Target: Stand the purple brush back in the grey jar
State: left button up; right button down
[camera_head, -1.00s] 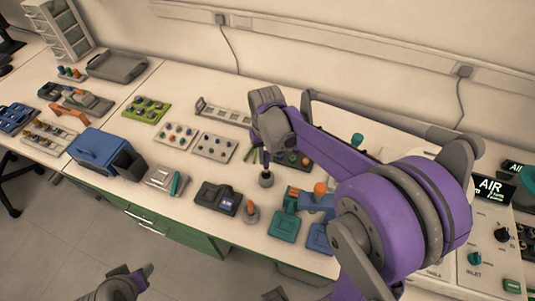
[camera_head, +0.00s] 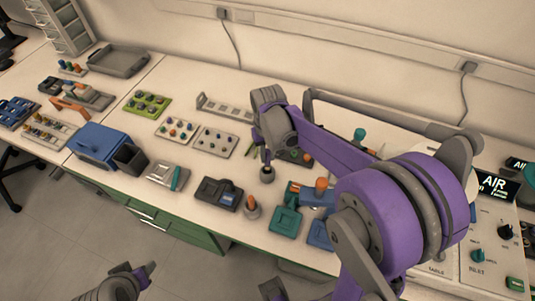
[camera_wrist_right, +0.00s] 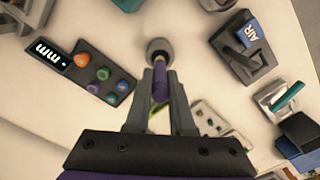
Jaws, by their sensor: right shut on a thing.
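The small grey jar (camera_head: 267,175) stands on the bench below my right gripper (camera_head: 267,152). In the right wrist view, the jar (camera_wrist_right: 160,46) is straight beyond the fingertips, its dark mouth facing the camera. My right gripper (camera_wrist_right: 160,78) is shut on the purple brush (camera_wrist_right: 160,88), whose handle shows between the fingers. The brush lines up with the jar mouth; I cannot tell how far its end is inside. Part of my left arm (camera_head: 125,283) shows at the bottom left of the head view, away from the bench; its jaw state is unclear.
A dark switch box (camera_head: 218,194) and an orange-topped grey piece (camera_head: 251,208) stand left and front of the jar. Teal and blue devices (camera_head: 286,219) are to its right. A white knob plate (camera_head: 214,141) lies behind left. Bare bench lies just left of the jar.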

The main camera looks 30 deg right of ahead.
aim_at(267, 163)
jog(key=shift+f, duration=0.1)
jog(key=shift+f+b, duration=1.55)
jog(key=shift+f, duration=0.65)
jog(key=c, duration=0.7)
grip_release()
notch_tip(267, 163, up, 11)
jog(key=shift+f+p, duration=0.1)
jog(key=shift+p, duration=0.4)
